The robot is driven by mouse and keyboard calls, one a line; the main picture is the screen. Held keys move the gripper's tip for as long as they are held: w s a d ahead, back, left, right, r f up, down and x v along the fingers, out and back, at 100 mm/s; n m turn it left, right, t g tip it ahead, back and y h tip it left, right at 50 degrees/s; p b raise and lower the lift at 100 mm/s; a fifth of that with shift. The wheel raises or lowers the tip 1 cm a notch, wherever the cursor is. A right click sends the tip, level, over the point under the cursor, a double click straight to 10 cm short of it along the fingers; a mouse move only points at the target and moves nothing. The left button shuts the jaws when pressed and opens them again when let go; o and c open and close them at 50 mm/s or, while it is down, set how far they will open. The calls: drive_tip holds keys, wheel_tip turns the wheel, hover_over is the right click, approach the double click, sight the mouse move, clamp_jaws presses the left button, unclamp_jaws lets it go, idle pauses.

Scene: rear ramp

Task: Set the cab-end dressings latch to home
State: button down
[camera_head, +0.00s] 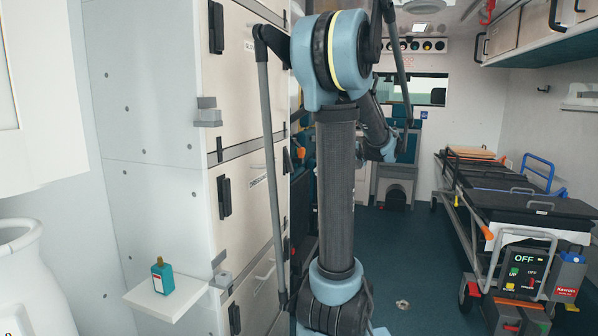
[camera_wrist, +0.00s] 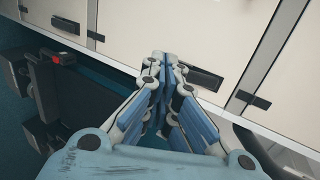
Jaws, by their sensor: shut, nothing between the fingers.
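In the head view the cream door labelled "DRESSINGS" (camera_head: 258,205) is on the left cabinet wall, partly covered by my arm. A black latch (camera_head: 224,197) is upright at its near edge. A dark shape (camera_head: 287,160) by its far edge may be the cab-end latch; its setting cannot be told. In the wrist view my gripper (camera_wrist: 163,62) is shut and empty, its fingertips just in front of a cream cabinet face. A black latch (camera_wrist: 197,77) lies just right of the fingertips, partly hidden by them; contact cannot be told.
A second black latch (camera_wrist: 66,24) is at upper left in the wrist view. A small shelf (camera_head: 150,302) with a teal bottle (camera_head: 162,276) sits low left. A stretcher (camera_head: 530,205) stands along the right side. The dark floor (camera_head: 405,240) between is clear.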

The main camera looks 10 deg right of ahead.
drive_tip(key=w+d+r+t+y, duration=0.1)
drive_tip(key=w+d+r, duration=0.1)
drive_tip(key=d, duration=0.3)
drive_tip(key=shift+w+d+r, duration=0.3)
drive_tip(key=shift+d, duration=0.1)
approach(288, 161)
drive_tip(key=w+a+f, duration=0.3)
drive_tip(key=w+f, duration=0.1)
drive_tip(key=f, duration=0.2)
drive_tip(key=shift+w+f, duration=0.15)
drive_tip(key=shift+w, duration=0.25)
drive_tip(key=shift+a, duration=0.1)
